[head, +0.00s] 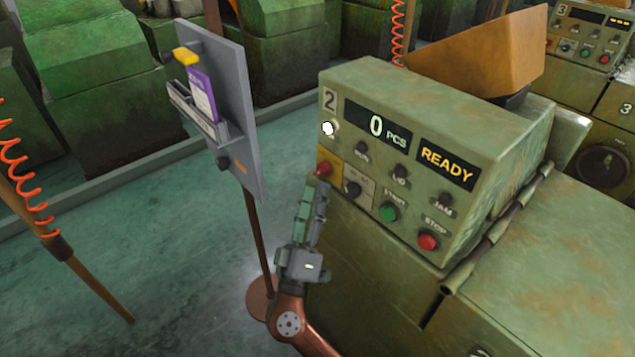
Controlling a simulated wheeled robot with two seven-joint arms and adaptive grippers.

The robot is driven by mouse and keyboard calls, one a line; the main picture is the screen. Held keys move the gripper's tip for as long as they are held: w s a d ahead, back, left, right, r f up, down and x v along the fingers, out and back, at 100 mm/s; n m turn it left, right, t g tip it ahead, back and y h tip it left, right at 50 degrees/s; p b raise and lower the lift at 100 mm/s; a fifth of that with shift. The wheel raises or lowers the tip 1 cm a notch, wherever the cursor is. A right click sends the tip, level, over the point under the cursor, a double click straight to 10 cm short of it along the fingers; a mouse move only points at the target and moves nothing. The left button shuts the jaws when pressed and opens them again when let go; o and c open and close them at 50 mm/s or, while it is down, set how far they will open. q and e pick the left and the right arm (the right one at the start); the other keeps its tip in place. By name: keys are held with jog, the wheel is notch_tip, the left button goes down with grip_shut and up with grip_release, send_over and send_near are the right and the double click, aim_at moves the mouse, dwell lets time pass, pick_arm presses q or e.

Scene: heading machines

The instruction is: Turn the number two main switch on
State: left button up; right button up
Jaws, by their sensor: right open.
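The number two control box (440,205) has a "2" plate at its upper left. Its display (376,127) reads 0 PCS and a second one (446,163) reads READY. A white lamp (328,128) is lit below the "2". Contact cannot be told. My left gripper is not in view.
A green START button (388,212), a red STOP button (428,241) and several dark knobs sit on the same panel. A grey board on a post (232,110) stands left of my right gripper. A number 3 panel (588,38) is at the far right.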

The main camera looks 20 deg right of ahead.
jog(key=v, duration=0.8)
